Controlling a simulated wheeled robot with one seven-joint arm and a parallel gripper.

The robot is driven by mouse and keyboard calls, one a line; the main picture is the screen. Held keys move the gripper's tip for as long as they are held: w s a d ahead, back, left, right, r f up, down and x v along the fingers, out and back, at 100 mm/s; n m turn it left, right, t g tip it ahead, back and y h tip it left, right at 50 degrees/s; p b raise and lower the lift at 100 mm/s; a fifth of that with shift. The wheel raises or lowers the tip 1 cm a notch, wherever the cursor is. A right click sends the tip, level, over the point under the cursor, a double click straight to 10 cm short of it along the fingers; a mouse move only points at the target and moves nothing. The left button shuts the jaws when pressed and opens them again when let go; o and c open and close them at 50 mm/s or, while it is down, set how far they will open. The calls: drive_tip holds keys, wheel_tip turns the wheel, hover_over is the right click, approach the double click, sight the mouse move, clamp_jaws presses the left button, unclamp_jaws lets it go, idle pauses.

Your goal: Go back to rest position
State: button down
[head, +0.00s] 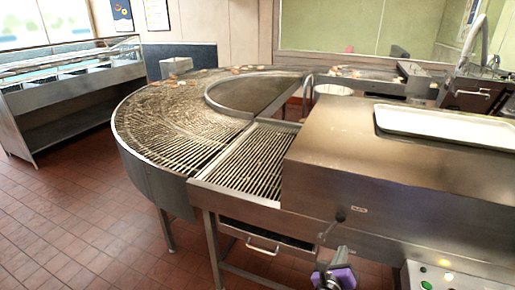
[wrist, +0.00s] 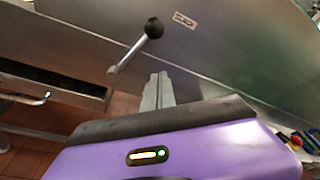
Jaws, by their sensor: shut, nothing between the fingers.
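My gripper (wrist: 158,90) shows in the wrist view with its two grey fingers together and nothing between them. Its purple body fills the bottom of that view. In the head view my gripper (head: 335,268) is at the bottom edge, right of centre, in front of the steel dishwashing machine (head: 330,147). A lever with a black knob (head: 341,215) sticks out from the machine just above it. The lever (wrist: 135,48) also shows in the wrist view, just above and left of the fingers. The fingers look apart from it.
A curved slatted conveyor (head: 160,125) stands left of the machine, with a handled tray (head: 262,247) beneath. A control panel (head: 440,278) with lit buttons is at the lower right. A steel serving counter (head: 60,95) stands far left. The tiled floor (head: 75,215) on the left is clear.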

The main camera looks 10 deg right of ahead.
drive_tip(key=w+a+r+m+t+y, duration=0.1)
drive_tip(key=a+r+m+t+y, duration=0.15)
drive_tip(key=a+m, duration=0.45)
drive_tip(key=s+a+m+t+y, duration=0.1)
drive_tip(key=s+a+m+y, duration=0.45)
drive_tip(key=s+m, duration=0.7)
drive_tip(key=s+a+r+m, duration=0.1)
drive_tip(key=s+r+m, duration=0.2)
drive_tip(key=s, duration=0.7)
drive_tip(key=s+a+r+m+y, duration=0.1)
drive_tip(key=s+r+m, duration=0.3)
drive_tip(key=s+m, duration=0.3)
drive_tip(key=s+a+r+m+y, duration=0.1)
drive_tip(key=s+r+m, duration=0.2)
drive_tip(key=s, duration=1.2)
drive_tip(key=m, duration=0.3)
drive_tip(key=shift+s+r, duration=0.15)
drive_tip(key=shift+g, duration=0.25)
